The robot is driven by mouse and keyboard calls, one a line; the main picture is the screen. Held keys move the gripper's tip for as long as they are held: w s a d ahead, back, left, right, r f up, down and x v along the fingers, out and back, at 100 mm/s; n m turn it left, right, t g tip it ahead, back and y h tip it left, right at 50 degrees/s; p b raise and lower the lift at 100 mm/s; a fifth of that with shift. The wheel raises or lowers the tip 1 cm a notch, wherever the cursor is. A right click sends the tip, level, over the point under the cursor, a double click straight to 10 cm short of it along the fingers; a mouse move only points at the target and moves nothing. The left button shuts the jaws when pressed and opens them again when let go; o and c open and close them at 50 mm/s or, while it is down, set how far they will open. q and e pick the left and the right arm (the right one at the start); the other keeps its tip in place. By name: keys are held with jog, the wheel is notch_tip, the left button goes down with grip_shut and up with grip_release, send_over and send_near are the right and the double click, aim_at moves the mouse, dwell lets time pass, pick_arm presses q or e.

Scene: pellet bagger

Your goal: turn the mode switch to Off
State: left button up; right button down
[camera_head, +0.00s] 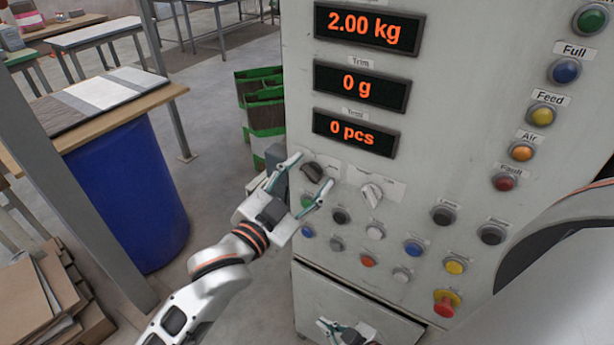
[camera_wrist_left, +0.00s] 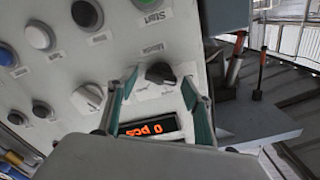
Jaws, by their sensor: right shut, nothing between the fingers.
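Two rotary knobs sit below the displays on the machine panel: a black one (camera_head: 313,172) and a white one (camera_head: 371,195). In the left wrist view the black knob (camera_wrist_left: 160,73) shows between the open fingertips (camera_wrist_left: 156,82), and the white knob (camera_wrist_left: 88,98) lies to the left. My right gripper (camera_head: 343,330) is shut and empty at the bottom edge of the head view.
Several push buttons lie below the knobs, with a red mushroom button (camera_head: 446,303) at lower right. Three orange displays (camera_head: 360,82) are above. A blue barrel (camera_head: 130,195) and green-edged bags (camera_head: 262,105) stand left of the machine.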

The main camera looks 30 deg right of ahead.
pick_arm(q)
jog(key=shift+a, duration=0.1)
jog(key=v, duration=1.2)
jog(key=w+a+f+n+t+y, duration=0.2)
jog(key=a+f+n+y, duration=0.25)
jog(key=a+f, duration=0.45)
jog(key=w+a+f+n+t+y, duration=0.25)
jog(key=a+f+n, duration=0.25)
jog(key=a+f, duration=0.4)
jog(key=s+a+f+n+g+y, duration=0.1)
jog(key=s+a+f+n+y, duration=0.1)
jog(key=s+a+f, duration=0.4)
jog(key=s+a+f+n+g+y, duration=0.2)
jog(key=s+a+f+y, duration=0.2)
jog(key=s+a+f, duration=0.3)
jog(key=a+f, duration=0.5)
jog(key=f, duration=0.2)
jog(key=shift+s+a+f+y, duration=0.25)
jog(key=shift+s+a+y, duration=0.05)
